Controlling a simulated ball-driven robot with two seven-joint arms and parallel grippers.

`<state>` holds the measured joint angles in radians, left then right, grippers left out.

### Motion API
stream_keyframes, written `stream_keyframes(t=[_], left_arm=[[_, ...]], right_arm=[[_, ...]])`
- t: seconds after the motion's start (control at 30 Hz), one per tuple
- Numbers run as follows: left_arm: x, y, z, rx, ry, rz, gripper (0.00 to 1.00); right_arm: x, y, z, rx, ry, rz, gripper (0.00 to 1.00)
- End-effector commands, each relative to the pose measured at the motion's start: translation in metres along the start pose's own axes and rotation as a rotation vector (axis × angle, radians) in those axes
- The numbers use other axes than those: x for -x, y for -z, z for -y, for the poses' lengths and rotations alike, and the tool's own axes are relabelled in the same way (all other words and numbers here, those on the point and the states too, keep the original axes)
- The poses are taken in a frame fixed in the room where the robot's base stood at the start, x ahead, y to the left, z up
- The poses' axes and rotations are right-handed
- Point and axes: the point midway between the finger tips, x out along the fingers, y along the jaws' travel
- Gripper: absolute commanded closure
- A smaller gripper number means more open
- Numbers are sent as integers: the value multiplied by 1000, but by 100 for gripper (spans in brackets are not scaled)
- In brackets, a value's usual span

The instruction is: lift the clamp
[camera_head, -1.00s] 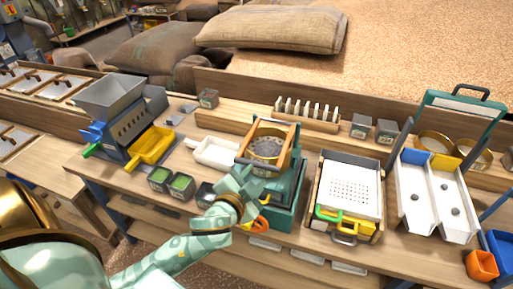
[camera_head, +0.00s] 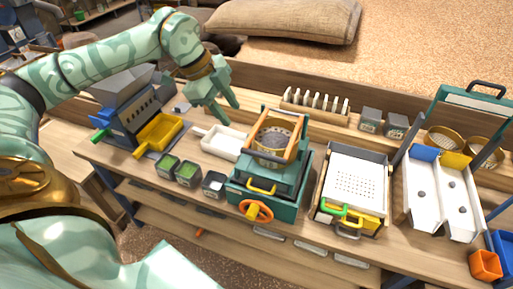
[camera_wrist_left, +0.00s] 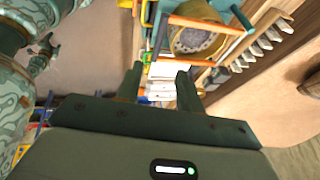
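A teal machine (camera_head: 238,192) in the middle of the bench carries a round brass-rimmed sieve (camera_head: 275,138). A wooden frame with bars (camera_head: 298,139), which looks like the clamp, sits around the sieve. It seems to be down against the sieve; whether it is latched I cannot tell. In the left wrist view the sieve (camera_wrist_left: 197,40) and an orange bar (camera_wrist_left: 208,23) show beyond my fingers. My left gripper (camera_head: 227,113) is open and empty, above the bench, to the left of and behind the frame, apart from it. My right gripper is not in view.
A white scoop tray (camera_head: 222,143) lies left of the machine. A grey hopper with a yellow tray (camera_head: 159,132) stands further left. A white perforated tray (camera_head: 355,180) is to the right. A slotted wooden rack (camera_head: 315,105) and small dark boxes stand behind.

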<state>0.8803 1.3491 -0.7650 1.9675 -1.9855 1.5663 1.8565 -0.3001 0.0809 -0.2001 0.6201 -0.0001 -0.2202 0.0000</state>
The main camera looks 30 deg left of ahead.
Motion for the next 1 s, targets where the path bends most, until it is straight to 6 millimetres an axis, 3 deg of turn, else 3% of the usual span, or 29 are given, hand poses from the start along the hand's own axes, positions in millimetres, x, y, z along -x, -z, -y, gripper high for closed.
stream_keyframes(t=[0.4,0.6,0.8,1.0], left_arm=[[-98,3,-2,-5,-6,-7,62],[-137,3,-2,-5,-5,-7,62],[-155,2,-2,-6,-3,-6,62],[-157,2,-2,-6,-3,-6,62]], right_arm=[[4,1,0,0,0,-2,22],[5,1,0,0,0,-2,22],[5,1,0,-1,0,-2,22],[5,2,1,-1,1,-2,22]])
